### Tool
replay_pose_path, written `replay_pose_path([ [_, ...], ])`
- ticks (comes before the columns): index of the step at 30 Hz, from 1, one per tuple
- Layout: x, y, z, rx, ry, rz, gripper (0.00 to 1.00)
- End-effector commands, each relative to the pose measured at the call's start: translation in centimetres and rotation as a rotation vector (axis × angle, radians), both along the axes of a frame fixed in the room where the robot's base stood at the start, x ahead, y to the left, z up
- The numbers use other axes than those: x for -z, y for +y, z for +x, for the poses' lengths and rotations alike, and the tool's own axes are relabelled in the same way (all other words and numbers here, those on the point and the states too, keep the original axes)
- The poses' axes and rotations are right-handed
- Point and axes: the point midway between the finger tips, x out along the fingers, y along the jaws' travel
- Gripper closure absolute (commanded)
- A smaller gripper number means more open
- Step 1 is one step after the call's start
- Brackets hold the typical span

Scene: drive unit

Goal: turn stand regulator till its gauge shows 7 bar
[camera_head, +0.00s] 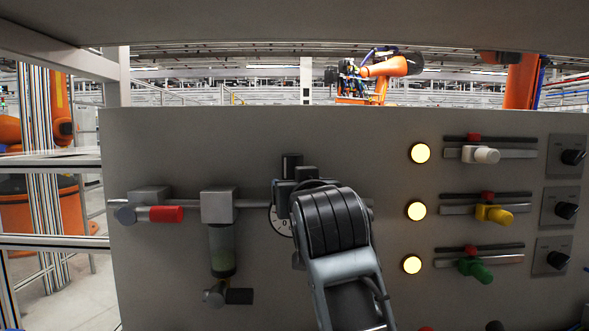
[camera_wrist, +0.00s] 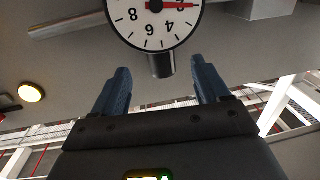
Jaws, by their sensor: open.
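The stand regulator sits on the grey panel's pipe, mostly hidden behind my arm in the head view, where its dark upright knob (camera_head: 291,162) shows at the top. Its round white gauge (camera_head: 281,224) is only partly visible there. In the wrist view the gauge (camera_wrist: 155,18) appears upside down and cut off by the top edge. Its red needle points right; I cannot read an exact value. A short metallic cylinder (camera_wrist: 161,65) stands out from below the gauge in that view. My gripper (camera_wrist: 162,72) is open, its two blue fingers on either side of the cylinder's end, with gaps showing.
Left on the pipe are a red-handled valve (camera_head: 165,214) and a filter bowl (camera_head: 222,250). A grey ledge overhangs the top.

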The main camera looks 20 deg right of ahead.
Motion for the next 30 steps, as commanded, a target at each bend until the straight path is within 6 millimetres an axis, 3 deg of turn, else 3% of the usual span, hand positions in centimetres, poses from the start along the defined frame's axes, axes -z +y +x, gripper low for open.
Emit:
replay_pose_path([
  [3, -2.6, 0.0, 0.5, 0.012, -0.014, 0.015, 0.25],
  [7, -3.7, 0.0, 0.8, 0.018, -0.015, 0.023, 0.25],
  [11, -4.0, -0.2, 1.7, 0.020, -0.015, 0.024, 0.25],
  [22, -4.0, -1.5, 6.9, 0.021, -0.014, 0.023, 0.25],
  [30, -3.9, -1.8, 8.3, 0.019, -0.016, 0.024, 0.25],
])
